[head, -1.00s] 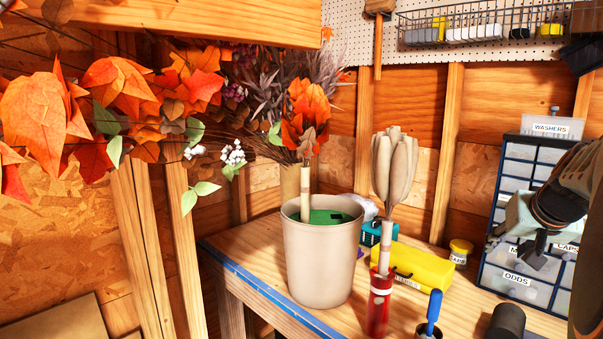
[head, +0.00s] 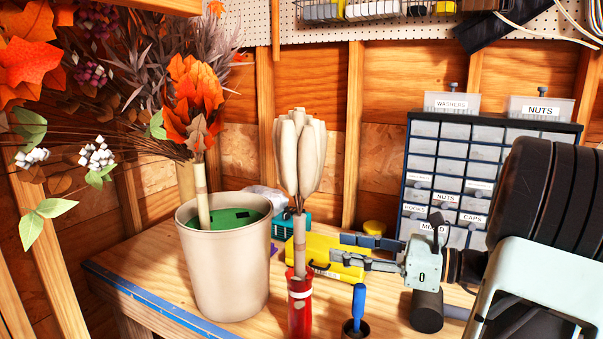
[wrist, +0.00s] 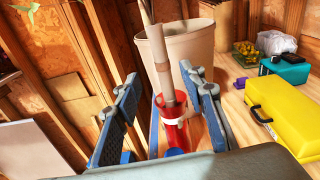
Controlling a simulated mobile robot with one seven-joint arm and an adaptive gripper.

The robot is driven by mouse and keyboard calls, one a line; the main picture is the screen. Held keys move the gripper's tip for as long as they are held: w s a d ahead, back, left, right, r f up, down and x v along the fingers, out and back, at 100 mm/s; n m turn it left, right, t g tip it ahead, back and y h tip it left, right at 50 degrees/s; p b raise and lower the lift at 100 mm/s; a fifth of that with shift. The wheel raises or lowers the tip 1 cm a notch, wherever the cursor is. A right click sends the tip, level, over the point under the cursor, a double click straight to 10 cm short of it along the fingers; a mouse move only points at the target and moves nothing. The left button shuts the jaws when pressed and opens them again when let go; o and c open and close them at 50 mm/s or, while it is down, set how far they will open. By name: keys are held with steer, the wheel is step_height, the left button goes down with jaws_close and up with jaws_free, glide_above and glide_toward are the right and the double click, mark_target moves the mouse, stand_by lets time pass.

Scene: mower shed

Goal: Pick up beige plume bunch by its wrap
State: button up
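The beige plume bunch (head: 299,155) stands upright, its pale heads on top and its banded wrap (head: 300,240) below. Its lower end is in a red holder (head: 300,310) on the workbench. My gripper (head: 338,250) is open and empty, to the right of the wrap and pointing at it in the head view. In the wrist view, the wrapped stem (wrist: 159,58) and the red holder (wrist: 175,130) show between the two blue-padded fingers (wrist: 160,82). The fingers appear apart from the wrap. The plume heads are out of the wrist view.
A beige bucket (head: 228,275) with an orange leaf bunch (head: 195,100) stands close left of the plumes. A yellow case (head: 320,255) lies behind. A blue-handled tool (head: 358,305) stands in front. A drawer cabinet (head: 435,165) is at the back right.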

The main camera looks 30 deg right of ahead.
mark_target(301, 237)
steer(key=shift+m+t, duration=0.3)
steer(key=shift+m, duration=0.1)
steer(key=p+x, duration=0.1)
steer(key=x, duration=0.9)
steer(key=shift+w+a+p, duration=0.25)
steer(key=shift+p, duration=0.05)
jaws_close()
